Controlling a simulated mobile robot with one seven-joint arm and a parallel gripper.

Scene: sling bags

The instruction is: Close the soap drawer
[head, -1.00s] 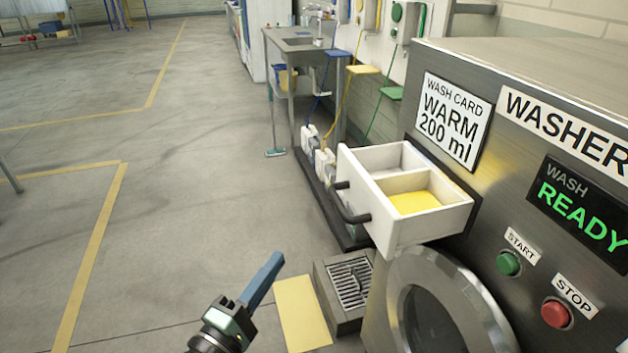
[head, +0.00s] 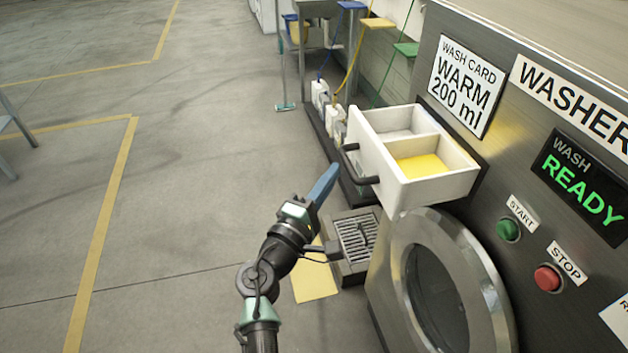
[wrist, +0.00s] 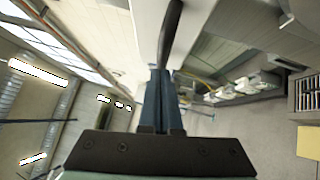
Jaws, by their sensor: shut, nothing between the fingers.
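The soap drawer (head: 425,180) is white and pulled out from the washer front. It has two compartments; the nearer one holds yellow liquid and the farther one looks empty. Its dark bar handle (head: 355,168) is on the left face. My gripper (head: 328,182) is shut and empty, with its blue fingers pointing up toward the handle, just left of the drawer. In the wrist view the fingers (wrist: 160,95) are together, and the dark handle (wrist: 171,30) appears just beyond their tips. I cannot tell whether they touch it.
The washer door (head: 450,285) is below the drawer. Green start (head: 508,229) and red stop (head: 547,278) buttons are to the right. A floor drain (head: 355,240) and yellow mat (head: 313,280) lie below. White bottles (head: 333,115) stand behind the drawer. Floor to the left is clear.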

